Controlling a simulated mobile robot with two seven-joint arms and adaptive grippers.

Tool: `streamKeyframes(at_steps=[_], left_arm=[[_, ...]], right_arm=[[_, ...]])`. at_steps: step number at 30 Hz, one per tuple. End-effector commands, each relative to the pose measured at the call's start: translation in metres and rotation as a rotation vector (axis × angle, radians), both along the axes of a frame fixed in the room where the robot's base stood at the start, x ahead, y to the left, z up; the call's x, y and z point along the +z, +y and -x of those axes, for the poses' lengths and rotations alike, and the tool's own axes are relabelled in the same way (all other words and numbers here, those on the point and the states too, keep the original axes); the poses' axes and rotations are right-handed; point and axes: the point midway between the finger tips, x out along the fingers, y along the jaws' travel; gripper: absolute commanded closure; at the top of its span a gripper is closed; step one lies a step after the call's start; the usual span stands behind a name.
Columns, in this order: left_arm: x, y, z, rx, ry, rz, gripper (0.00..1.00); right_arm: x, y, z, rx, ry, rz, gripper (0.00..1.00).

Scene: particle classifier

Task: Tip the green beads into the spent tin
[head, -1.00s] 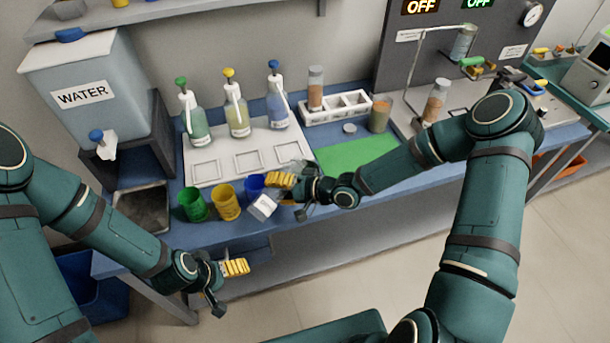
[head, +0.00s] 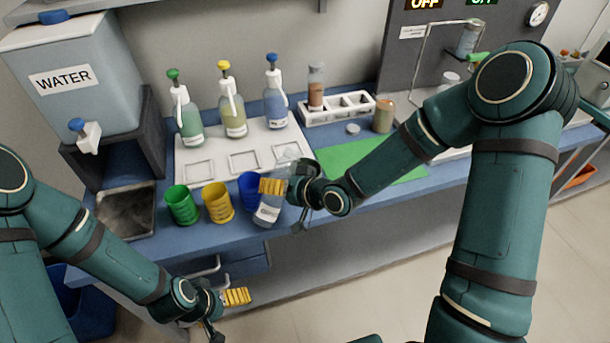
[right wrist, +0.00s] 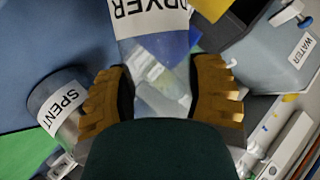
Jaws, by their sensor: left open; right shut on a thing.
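My right gripper (head: 285,187) is shut on a clear container (head: 268,210) with a white label, above the table's front edge. The container stands nearly upright, slightly tilted. In the right wrist view its label reads DRYER (right wrist: 150,12), upside down, between the yellow finger pads. I cannot make out green beads in it. The spent tin (right wrist: 62,108), labelled SPENT, lies left of the fingers in the right wrist view, apart from the container. My left gripper (head: 236,297) is open and empty, low in front of the table.
Green (head: 183,205), yellow (head: 218,203) and blue (head: 248,184) cups stand left of the container. Pump bottles stand on a white tray (head: 199,172) behind. A green mat (head: 345,152), a white rack (head: 340,108) and a jar (head: 384,116) are to the right. A water tank stands left.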

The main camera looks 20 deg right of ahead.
Motion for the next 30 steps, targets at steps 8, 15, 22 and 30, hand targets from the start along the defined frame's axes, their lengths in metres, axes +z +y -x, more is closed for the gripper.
streamKeyframes(at_steps=[8, 15, 22, 30], left_arm=[[-0.035, 0.001, -0.006, 0.004, -0.014, -0.003, 0.07], [-0.032, 0.001, -0.007, 0.004, -0.016, -0.003, 0.07], [-0.032, 0.001, -0.007, 0.004, -0.016, -0.003, 0.07], [-0.033, 0.001, -0.007, 0.004, -0.015, -0.003, 0.07]], right_arm=[[0.004, 0.000, -0.001, 0.003, -0.110, 0.140, 0.87], [0.013, 0.003, 0.001, 0.003, -0.204, 0.267, 0.87], [0.014, 0.004, 0.003, 0.003, -0.308, 0.406, 0.87], [0.012, 0.004, 0.003, 0.002, -0.415, 0.549, 0.87]])
